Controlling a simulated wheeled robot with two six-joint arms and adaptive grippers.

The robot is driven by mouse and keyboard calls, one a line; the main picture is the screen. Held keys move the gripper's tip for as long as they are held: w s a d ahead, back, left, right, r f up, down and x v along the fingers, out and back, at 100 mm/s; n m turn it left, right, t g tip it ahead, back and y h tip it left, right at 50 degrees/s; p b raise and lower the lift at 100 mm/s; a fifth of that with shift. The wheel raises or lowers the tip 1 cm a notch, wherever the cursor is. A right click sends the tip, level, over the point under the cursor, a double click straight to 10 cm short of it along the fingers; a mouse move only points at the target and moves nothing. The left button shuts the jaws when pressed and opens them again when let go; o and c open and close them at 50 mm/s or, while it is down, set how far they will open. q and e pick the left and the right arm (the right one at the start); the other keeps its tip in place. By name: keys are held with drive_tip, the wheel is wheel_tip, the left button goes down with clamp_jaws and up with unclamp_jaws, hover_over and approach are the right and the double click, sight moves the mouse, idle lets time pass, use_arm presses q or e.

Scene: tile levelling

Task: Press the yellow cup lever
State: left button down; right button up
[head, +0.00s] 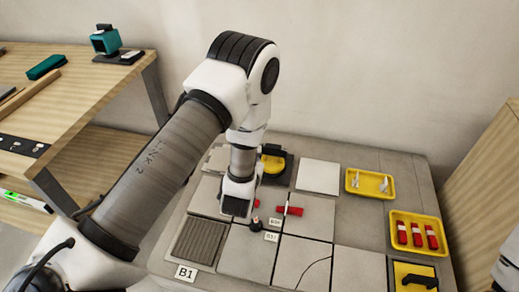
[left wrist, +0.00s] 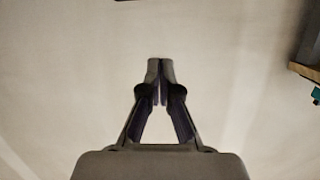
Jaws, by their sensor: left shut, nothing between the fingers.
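A yellow object with a black upper part (head: 272,163) sits among the tiles at the back left of the grey table, just right of my left wrist in the head view. I cannot make out its lever clearly. A yellow plate with a black handle (head: 416,280) is at the front right. My left gripper (left wrist: 160,85) is shut and empty in the left wrist view, pointing at the bare wall. In the head view my arm hides its fingers. My right gripper is out of view.
A yellow tray (head: 370,183) and a yellow tray with red pieces (head: 418,252) lie right. A wooden shelf (head: 90,85) stands left.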

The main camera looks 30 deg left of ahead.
use_arm(q)
drive_tip(key=w+a+f+b, duration=0.2)
drive_tip(key=w+f, duration=0.4)
drive_tip(key=w, duration=0.3)
drive_tip(key=shift+a+f, duration=0.2)
drive_tip(key=shift+a, duration=0.45)
drive_tip(key=shift+f, duration=0.1)
